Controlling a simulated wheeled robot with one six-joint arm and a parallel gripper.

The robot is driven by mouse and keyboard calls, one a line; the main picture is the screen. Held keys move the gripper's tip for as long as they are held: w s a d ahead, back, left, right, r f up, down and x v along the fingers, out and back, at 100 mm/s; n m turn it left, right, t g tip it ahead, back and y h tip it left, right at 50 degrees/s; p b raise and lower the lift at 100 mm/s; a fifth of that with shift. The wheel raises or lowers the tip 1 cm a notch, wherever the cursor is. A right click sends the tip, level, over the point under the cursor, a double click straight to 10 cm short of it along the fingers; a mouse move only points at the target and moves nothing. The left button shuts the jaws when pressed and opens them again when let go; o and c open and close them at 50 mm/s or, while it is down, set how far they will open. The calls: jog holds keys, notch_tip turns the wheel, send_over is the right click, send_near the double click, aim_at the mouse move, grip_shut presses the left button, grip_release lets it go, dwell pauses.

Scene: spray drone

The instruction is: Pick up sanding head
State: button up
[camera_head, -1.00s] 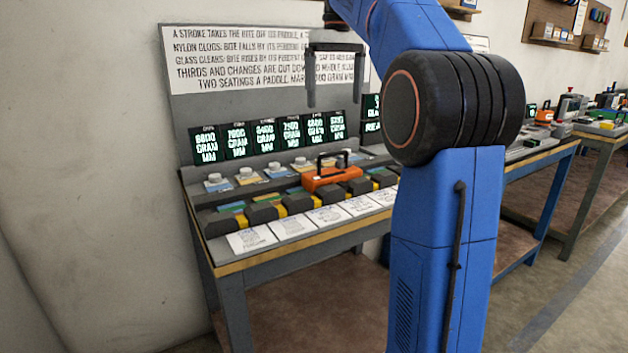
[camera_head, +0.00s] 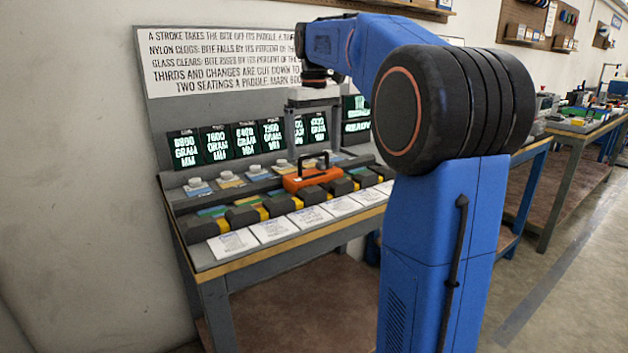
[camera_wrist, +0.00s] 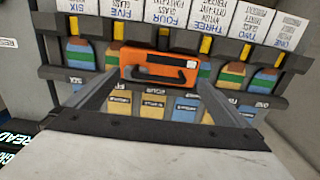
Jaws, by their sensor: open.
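The sanding head is an orange block with a dark loop handle (camera_head: 306,180), resting on the bench rack among the dark blocks. It also shows in the wrist view (camera_wrist: 141,72), upper middle, with a dark handle and a small white label. My gripper (camera_head: 312,150) is open and empty, pointing down above the orange head. In the wrist view its two fingers (camera_wrist: 160,82) reach toward the head's two sides, apart from it as far as I can tell. Part of the far finger is hard to make out in the head view.
The grey bench (camera_head: 240,275) carries a row of dark blocks, coloured paddles and white cards (camera_head: 232,244). Green-lit displays (camera_head: 214,142) and a lettered sign (camera_head: 215,65) stand behind. In the wrist view, numbered cards (camera_wrist: 125,10) line the top. Other benches stand at right.

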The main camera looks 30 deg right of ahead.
aim_at(317, 172)
jog(key=shift+w+d+f, duration=0.1)
jog(key=shift+w+f, duration=0.05)
jog(key=shift+f, duration=2.2)
jog(key=shift+c, duration=0.6)
jog(key=c, duration=2)
jog(key=shift+o, duration=0.2)
jog(key=shift+r, duration=0.15)
